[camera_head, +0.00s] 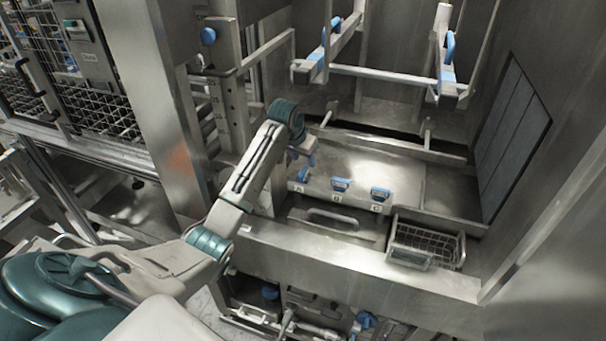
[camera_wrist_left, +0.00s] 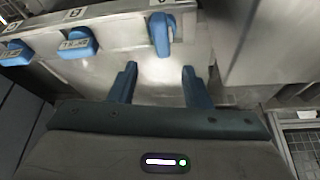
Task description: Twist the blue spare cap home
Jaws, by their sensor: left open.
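Three blue caps with handles sit in a row on the steel ledge, above the labels A, B and C. Cap A (camera_head: 303,175) has its handle turned across the other two; in the left wrist view cap A (camera_wrist_left: 161,33) stands upright in the picture. Cap B (camera_head: 340,184) and cap C (camera_head: 381,193) lie flat with printed tags. No mark shows which is the spare. My left gripper (camera_head: 305,153) is just above cap A. In the left wrist view its two blue fingers (camera_wrist_left: 159,78) are apart and empty, with cap A beyond the tips. My right gripper is out of view.
A wire basket (camera_head: 426,246) stands right of the ledge. A steel handle (camera_head: 333,219) lies in front of the caps. Steel rails with blue parts (camera_head: 385,73) hang above. A steel column with a blue knob (camera_head: 208,36) rises left of my arm.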

